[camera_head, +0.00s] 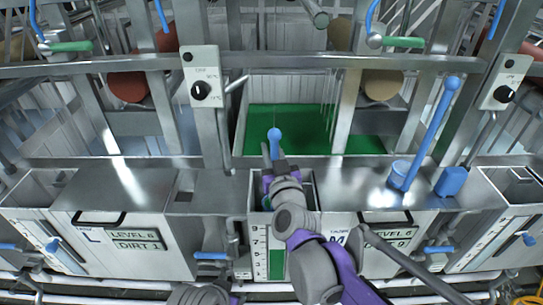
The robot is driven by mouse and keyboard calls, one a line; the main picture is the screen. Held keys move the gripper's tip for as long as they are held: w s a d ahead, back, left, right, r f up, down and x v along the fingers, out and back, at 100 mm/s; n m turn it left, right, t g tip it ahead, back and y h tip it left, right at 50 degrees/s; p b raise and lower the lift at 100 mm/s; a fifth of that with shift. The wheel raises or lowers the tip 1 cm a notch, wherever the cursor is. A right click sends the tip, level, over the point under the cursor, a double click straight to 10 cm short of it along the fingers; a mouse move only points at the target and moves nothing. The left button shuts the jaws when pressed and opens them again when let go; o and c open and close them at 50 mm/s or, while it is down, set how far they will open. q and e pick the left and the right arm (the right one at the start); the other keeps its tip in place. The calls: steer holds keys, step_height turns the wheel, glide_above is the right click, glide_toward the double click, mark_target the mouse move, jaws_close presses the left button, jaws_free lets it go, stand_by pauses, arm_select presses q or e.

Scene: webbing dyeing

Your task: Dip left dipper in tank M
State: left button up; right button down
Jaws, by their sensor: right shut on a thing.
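My right gripper (271,155) is shut on a blue dipper, whose round knob (275,134) sticks up above the fingers. The dipper's lower part is hidden by my gripper and arm, so I cannot tell whether it is in liquid. The gripper is over the narrow front opening of tank M (372,247), whose front panel is partly covered by my right arm. Green liquid (300,122) fills the wide basin behind. A second blue dipper (431,130) stands tilted on the metal top at the right. My left gripper is out of view; only part of that arm shows at the bottom edge.
Tank L (150,253) stands at the left, with a narrow open compartment (40,187) at its left end. A blue block (450,181) sits beside the second dipper. Metal posts and a rail (290,63) with control boxes (201,78) stand behind.

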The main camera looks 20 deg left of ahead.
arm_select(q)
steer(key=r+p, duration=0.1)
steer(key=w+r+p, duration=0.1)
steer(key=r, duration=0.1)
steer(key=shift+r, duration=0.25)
arm_select(e)
step_height(320, 180, up, 14)
steer(key=shift+r, duration=0.15)
